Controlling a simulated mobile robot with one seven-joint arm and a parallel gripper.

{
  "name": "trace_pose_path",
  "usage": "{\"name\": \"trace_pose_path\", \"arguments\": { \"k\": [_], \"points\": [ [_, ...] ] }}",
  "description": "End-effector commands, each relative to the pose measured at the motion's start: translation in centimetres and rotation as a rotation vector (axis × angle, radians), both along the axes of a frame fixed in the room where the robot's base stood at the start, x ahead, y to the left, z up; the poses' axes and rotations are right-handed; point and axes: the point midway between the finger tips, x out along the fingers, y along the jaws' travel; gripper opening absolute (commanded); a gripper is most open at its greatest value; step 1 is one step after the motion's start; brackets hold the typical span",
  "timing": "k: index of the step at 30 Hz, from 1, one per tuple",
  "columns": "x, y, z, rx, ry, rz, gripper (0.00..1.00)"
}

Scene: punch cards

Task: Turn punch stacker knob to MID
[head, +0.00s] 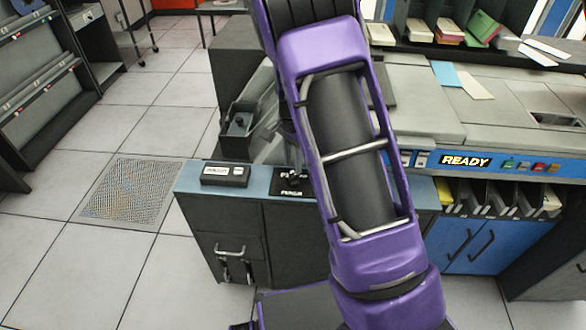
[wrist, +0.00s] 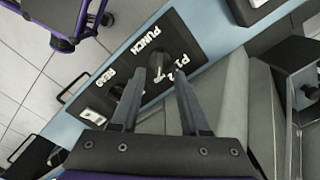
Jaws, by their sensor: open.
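A dark punch stacker knob (wrist: 160,66) sits on a black plate lettered PUNCH in white, in the wrist view. Other lettering beside the knob is partly covered, and I cannot read which position the knob points to. My gripper (wrist: 159,74) is open, with its two fingers apart and their tips appearing on either side of the knob. I cannot tell whether they touch it. In the head view the black plate (head: 292,184) lies on the blue-grey ledge, partly beside my purple arm. My gripper cannot be made out clearly there.
A small black box with a white label (head: 225,175) sits on the ledge left of the plate. A dark cabinet (head: 235,240) is below. A blue panel lit READY (head: 466,161) is at right, above blue doors (head: 480,241). Tiled floor (head: 110,260) is open at left.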

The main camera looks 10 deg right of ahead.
Motion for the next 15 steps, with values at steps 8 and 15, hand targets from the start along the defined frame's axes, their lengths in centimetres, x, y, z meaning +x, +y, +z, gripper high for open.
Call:
{"name": "trace_pose_path", "arguments": {
  "k": [8, 15],
  "points": [
    [0.1, 0.0, 7.3, 0.0, -0.004, 0.001, 0.45],
    [0.0, 0.0, 11.5, -0.001, -0.003, 0.0, 0.45]
  ]
}}
